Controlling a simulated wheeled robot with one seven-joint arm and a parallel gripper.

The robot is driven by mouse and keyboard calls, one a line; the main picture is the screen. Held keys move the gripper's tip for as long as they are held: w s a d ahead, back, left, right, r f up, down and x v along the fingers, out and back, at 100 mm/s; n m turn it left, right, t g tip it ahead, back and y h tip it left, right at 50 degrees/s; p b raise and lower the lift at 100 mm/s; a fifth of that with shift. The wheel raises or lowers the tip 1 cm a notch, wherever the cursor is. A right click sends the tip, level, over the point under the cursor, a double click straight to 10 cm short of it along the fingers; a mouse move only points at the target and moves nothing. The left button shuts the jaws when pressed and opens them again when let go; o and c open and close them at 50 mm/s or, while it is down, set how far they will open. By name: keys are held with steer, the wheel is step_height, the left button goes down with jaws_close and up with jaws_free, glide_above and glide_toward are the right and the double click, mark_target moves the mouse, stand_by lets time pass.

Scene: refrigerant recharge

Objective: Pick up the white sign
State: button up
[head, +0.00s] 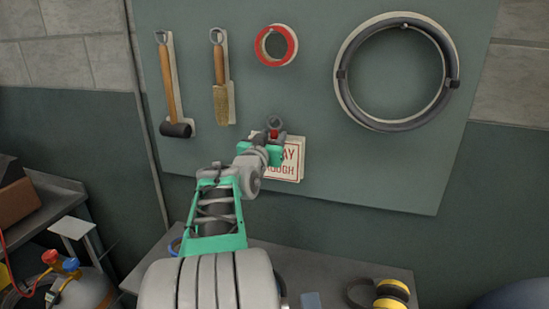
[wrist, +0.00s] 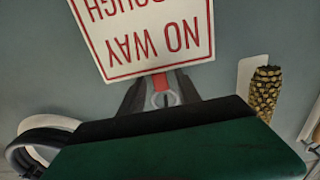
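The white sign (head: 290,160) hangs on the green-grey wall board. It has a red border and red lettering, and my gripper and arm cover its left part in the head view. In the wrist view the sign (wrist: 145,35) appears upside down and reads NO WAY THROUGH in part. A red tab (wrist: 160,82) at its top edge meets a metal ring or hook (wrist: 163,99). My gripper (wrist: 160,88) has its dark fingers spread, one on each side of the tab, with gaps visible. I cannot tell the fingers' exact depth relative to the tab.
A hammer (head: 168,85), a brush (head: 220,85), a red tape roll (head: 290,45) and a large coiled hose (head: 343,92) hang on the board. Below, a table (head: 335,270) holds yellow ear defenders (head: 392,291). A cylinder with red and blue valves (head: 90,287) stands lower left.

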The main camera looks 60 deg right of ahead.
jaws_close()
stand_by(1.2)
